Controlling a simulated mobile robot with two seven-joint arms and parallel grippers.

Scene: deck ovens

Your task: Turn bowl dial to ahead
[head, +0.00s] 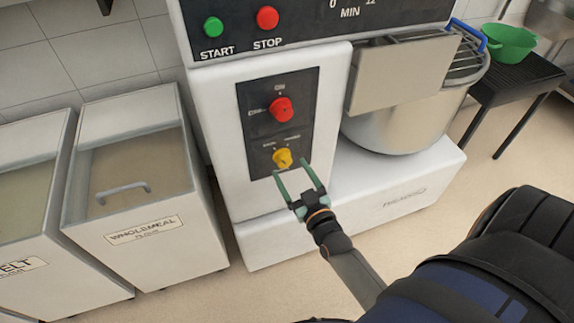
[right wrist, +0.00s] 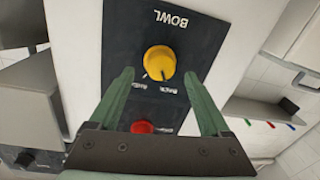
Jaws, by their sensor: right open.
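The yellow bowl dial (head: 283,158) sits on the lower part of the mixer's dark control panel, under a red dial (head: 281,109). In the right wrist view the yellow dial (right wrist: 160,62) shows below the word BOWL, with the red dial (right wrist: 142,127) partly hidden behind my gripper's body. My right gripper (head: 291,180) is open, its green fingers pointing at the panel just below the yellow dial. In the wrist view the fingers (right wrist: 158,82) stand on either side of the yellow dial, with gaps to it. The setting labels are too small to read surely. My left gripper is not in view.
The white mixer has green START (head: 213,27) and red STOP (head: 267,17) buttons above. Its steel bowl (head: 395,128) is to the right of the panel. Flour bins (head: 140,225) stand on the left. A dark table with a green bowl (head: 511,43) is at far right.

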